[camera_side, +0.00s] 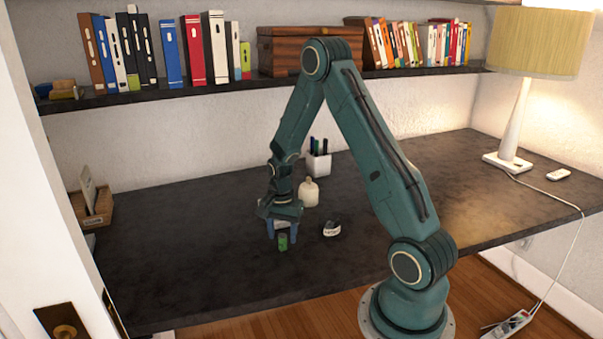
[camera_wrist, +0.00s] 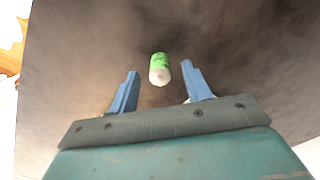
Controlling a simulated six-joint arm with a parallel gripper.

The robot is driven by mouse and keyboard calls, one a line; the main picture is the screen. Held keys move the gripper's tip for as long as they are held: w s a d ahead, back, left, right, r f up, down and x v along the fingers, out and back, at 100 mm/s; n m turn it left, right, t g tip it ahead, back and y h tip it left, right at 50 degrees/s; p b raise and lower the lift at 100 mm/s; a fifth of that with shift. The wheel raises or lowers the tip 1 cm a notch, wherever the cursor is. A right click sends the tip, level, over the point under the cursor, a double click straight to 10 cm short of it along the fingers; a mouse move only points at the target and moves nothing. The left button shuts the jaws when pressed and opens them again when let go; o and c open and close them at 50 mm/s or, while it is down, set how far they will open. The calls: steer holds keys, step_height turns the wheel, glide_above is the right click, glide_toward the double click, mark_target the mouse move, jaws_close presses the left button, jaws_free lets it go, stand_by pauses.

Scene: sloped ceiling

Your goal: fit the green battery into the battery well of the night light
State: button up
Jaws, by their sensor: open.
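The green battery (camera_side: 283,242) stands on the dark desk, right below my gripper (camera_side: 281,234). In the wrist view the battery (camera_wrist: 160,68) shows a green side and a pale end, just beyond and between the two blue fingertips. My gripper (camera_wrist: 158,83) is open, with a gap on each side of the battery. A small white and dark object (camera_side: 332,229) sits on the desk to the right of the battery; it may be the night light, but its well cannot be made out.
A cream bottle (camera_side: 309,193) and a white pen cup (camera_side: 318,163) stand behind the gripper. A lamp (camera_side: 508,150) is at the far right and a wooden letter holder (camera_side: 95,208) at the left. A shelf of books (camera_side: 270,84) overhangs the back. The desk's front left (camera_side: 180,275) is clear.

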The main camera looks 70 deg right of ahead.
mark_target(282, 235)
jaws_close()
steer(key=shift+r, duration=0.15)
step_height(282, 235, up, 20)
stand_by(1.0)
stand_by(0.4)
